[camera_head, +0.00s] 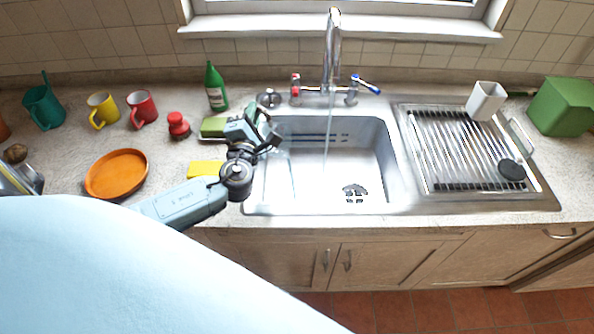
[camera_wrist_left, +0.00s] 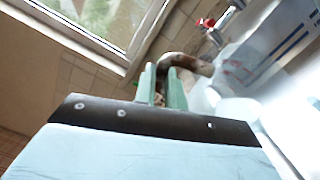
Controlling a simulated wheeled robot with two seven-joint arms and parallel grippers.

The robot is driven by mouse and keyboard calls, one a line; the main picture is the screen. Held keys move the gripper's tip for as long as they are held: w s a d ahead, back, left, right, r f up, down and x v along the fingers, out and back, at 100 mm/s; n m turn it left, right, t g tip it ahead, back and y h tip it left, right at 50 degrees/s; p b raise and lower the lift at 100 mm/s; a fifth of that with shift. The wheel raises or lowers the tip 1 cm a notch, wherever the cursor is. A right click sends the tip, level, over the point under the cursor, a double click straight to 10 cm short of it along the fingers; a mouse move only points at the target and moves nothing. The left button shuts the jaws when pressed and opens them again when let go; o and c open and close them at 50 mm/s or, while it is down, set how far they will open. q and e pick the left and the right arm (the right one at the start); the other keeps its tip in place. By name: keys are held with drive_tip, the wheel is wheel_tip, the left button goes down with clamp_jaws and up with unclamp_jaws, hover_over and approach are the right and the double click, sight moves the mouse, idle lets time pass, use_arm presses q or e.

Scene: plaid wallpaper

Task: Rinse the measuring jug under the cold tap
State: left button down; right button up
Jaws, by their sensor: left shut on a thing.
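My left gripper (camera_head: 262,136) reaches over the left edge of the sink (camera_head: 375,165) and is shut. It holds a clear, pale vessel (camera_head: 282,168), seemingly the measuring jug, whose outline is hard to make out against the sink. In the left wrist view, the gripper's green fingers (camera_wrist_left: 162,86) are close together beside a pale rounded shape. The tap (camera_head: 333,50) stands behind the sink, and a thin stream of water (camera_head: 327,135) falls from it, right of my gripper. The blue-marked tap handle (camera_head: 366,84) is on the right, the red-marked one (camera_head: 295,86) on the left. My right gripper is not in view.
Left of the sink are a green bottle (camera_head: 215,88), a yellow sponge (camera_head: 205,168), a red-capped item (camera_head: 178,125), mugs and an orange plate (camera_head: 117,174). On the right, a drying rack (camera_head: 450,150) holds a white pot (camera_head: 486,101); a green container (camera_head: 563,108) stands beyond.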

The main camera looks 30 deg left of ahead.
use_arm(q)
drive_tip(key=shift+d, duration=0.15)
drive_tip(key=shift+d+m, duration=0.3)
drive_tip(key=shift+d, duration=0.15)
drive_tip(key=shift+d+f, duration=0.1)
drive_tip(key=shift+d, duration=0.25)
drive_tip(key=shift+d+m+t, duration=0.3)
drive_tip(key=shift+d, duration=0.05)
drive_tip(key=shift+a, duration=0.1)
